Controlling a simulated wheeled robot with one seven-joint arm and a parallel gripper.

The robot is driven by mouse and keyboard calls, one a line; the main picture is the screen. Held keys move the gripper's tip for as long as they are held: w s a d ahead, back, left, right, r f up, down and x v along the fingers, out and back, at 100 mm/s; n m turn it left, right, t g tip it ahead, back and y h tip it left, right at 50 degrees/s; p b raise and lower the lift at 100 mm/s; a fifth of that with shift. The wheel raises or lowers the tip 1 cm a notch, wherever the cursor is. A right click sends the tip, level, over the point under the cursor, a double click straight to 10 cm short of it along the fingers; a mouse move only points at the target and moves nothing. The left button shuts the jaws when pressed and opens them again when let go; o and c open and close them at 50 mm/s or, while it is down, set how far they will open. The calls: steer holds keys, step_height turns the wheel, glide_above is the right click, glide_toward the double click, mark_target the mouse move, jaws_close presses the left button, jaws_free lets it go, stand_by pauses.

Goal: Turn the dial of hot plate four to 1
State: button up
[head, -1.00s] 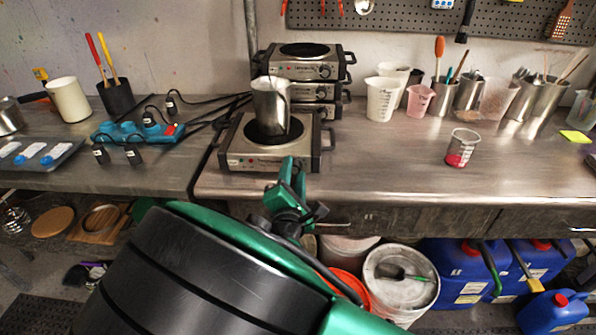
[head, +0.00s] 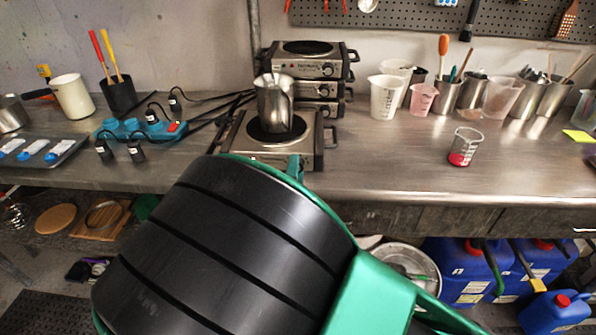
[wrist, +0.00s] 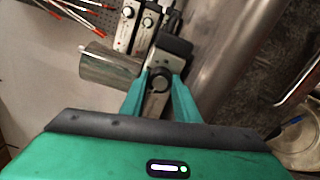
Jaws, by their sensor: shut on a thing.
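The front hot plate (head: 240,148) stands on the steel bench, with a metal pitcher (head: 275,108) on its burner. In the wrist view, its black round dial (wrist: 160,83) sits between the fingertips of my gripper (wrist: 161,78), which is shut on it. The dial's pointer and marks are too small to read. The pitcher (wrist: 108,66) lies left of the fingers in that view. In the head view, my own arm hides the dial and most of the gripper; only a bit of green shows at the hot plate's front. I cannot read a number on any hot plate.
Other hot plates (head: 305,68) are stacked behind the front one. Black cords and a blue power strip (head: 140,131) lie to the left. A beaker with red liquid (head: 464,147) stands to the right, with clear bench between. Blue jugs (head: 458,268) are below.

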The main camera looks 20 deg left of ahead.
steer(key=shift+d+f+m, duration=0.1)
steer(key=shift+f+m, duration=0.05)
steer(key=shift+m, duration=1.15)
steer(key=shift+f, duration=0.1)
steer(key=o, duration=0.8)
steer(key=shift+c, duration=0.2)
steer(key=v, duration=1)
steer(key=shift+s, duration=0.3)
steer(key=shift+s+d, duration=0.1)
steer(key=shift+d, duration=0.1)
